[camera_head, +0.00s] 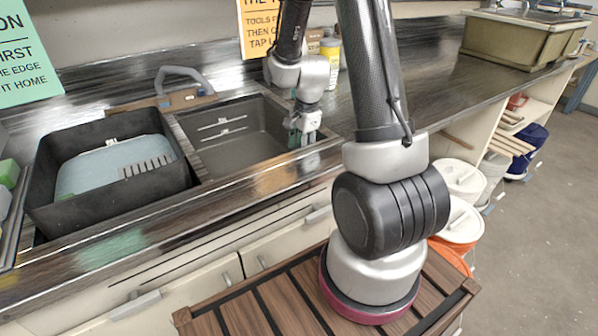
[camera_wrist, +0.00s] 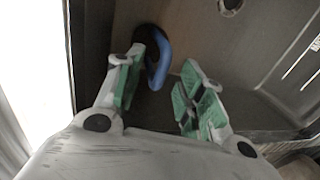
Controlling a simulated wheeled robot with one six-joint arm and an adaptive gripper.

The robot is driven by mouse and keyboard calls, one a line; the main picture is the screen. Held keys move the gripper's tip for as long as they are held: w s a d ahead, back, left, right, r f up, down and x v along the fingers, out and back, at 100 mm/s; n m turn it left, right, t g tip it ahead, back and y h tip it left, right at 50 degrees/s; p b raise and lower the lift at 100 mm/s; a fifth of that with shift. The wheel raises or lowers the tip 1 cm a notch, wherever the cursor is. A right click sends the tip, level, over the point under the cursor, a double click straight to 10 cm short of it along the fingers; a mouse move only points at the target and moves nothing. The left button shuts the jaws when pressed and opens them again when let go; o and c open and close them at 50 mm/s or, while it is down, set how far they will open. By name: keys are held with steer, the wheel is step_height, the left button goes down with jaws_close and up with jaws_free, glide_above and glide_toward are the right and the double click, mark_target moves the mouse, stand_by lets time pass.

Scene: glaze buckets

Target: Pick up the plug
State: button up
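The plug (camera_wrist: 160,72) shows in the wrist view as a blue ring-shaped loop with a dark part at its upper left. It lies in the sink basin (camera_head: 235,150), on the right in the head view. My gripper (camera_wrist: 163,68) is open, with green-padded fingers on either side of the blue loop. The loop is closer to the left finger, and I cannot tell whether they touch. In the head view my gripper (camera_head: 303,132) is at the basin's right end, and the plug cannot be made out there.
The drain hole (camera_wrist: 231,5) is at the top of the wrist view. A black tub (camera_head: 105,190) with pale blue contents stands left of the basin. A grey tap (camera_head: 182,75) is behind. A container (camera_head: 515,35) stands on the far right counter. Lidded buckets (camera_head: 458,180) stand at right.

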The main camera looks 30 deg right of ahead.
steer(key=shift+w+f, duration=0.1)
steer(key=shift+f, duration=0.3)
steer(key=shift+c, duration=0.5)
jaws_close()
steer(key=shift+r, duration=0.1)
